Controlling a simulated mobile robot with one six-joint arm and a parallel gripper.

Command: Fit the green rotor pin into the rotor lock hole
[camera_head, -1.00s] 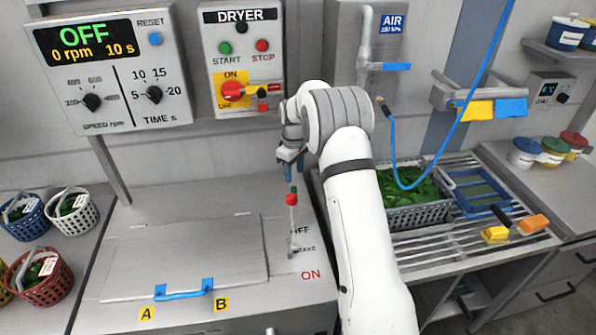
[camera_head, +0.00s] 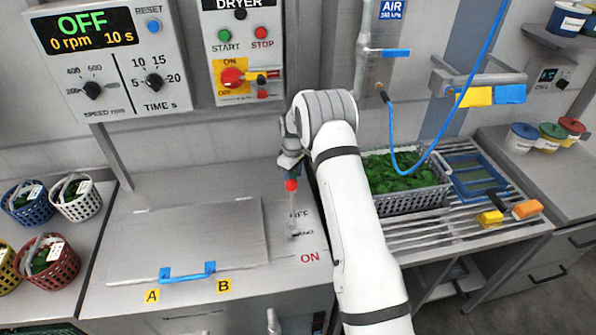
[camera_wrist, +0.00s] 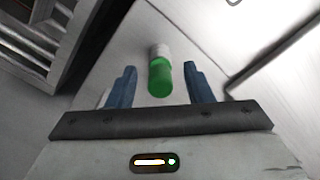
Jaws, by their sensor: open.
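The green rotor pin (camera_wrist: 159,76) shows in the wrist view as a green cylinder with a pale grey section behind it. It lies between the two blue fingers of my gripper (camera_wrist: 160,88), with a gap on each side. In the head view the gripper (camera_head: 291,170) is over the dryer top, just behind a red-knobbed lever (camera_head: 291,185). Only a small bit of green shows there, close above the red knob. I cannot make out the rotor lock hole in either view.
The dryer lid (camera_head: 190,240) with its blue handle (camera_head: 187,272) is shut, left of the lever. A crate of greens (camera_head: 440,192) stands on the slatted rack at right. Baskets (camera_head: 48,262) stand at far left. The display (camera_head: 80,36) reads OFF, 0 rpm.

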